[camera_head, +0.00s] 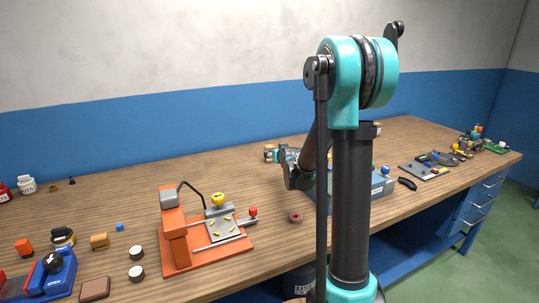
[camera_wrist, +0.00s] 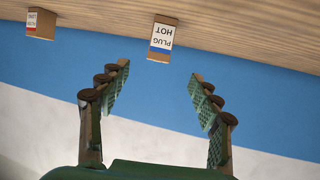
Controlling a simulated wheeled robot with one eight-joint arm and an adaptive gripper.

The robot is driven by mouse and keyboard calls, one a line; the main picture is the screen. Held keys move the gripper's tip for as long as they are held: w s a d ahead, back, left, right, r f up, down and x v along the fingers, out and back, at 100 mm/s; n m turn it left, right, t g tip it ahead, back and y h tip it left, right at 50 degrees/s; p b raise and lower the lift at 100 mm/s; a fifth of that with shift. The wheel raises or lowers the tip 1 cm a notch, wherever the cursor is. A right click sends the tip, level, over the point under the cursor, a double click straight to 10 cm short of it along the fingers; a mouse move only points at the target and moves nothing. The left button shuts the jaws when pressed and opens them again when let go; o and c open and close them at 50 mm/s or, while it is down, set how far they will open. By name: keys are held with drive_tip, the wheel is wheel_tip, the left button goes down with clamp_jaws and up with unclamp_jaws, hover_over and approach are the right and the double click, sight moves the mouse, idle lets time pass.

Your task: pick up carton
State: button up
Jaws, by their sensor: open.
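Two small brown cartons with labels show upside down in the wrist view. One carton (camera_wrist: 160,40), with a white, blue-edged label reading "PLUG HOT", stands on the table just beyond and between my fingertips. The other carton (camera_wrist: 41,24), with a red and white label, stands at the upper left. My gripper (camera_wrist: 160,70) is open and empty, its fingers spread wide and apart from both cartons. In the head view my gripper (camera_head: 268,153) is small, near the table's back edge by the blue wall. I cannot make out the cartons there.
The wooden table (camera_head: 130,200) holds an orange fixture (camera_head: 176,225) with a metal plate. A blue-grey case (camera_head: 375,187) stands partly behind my arm. Small blocks and jars lie at the left, tools and a green board (camera_head: 496,147) at the right. The back left is mostly clear.

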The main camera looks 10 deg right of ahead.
drive_tip(key=x, duration=1)
drive_tip(key=shift+w+f, duration=0.1)
drive_tip(key=shift+f, duration=0.1)
drive_tip(key=shift+x, duration=2.6)
drive_tip(key=shift+f, duration=0.2)
drive_tip(key=c, duration=1.3)
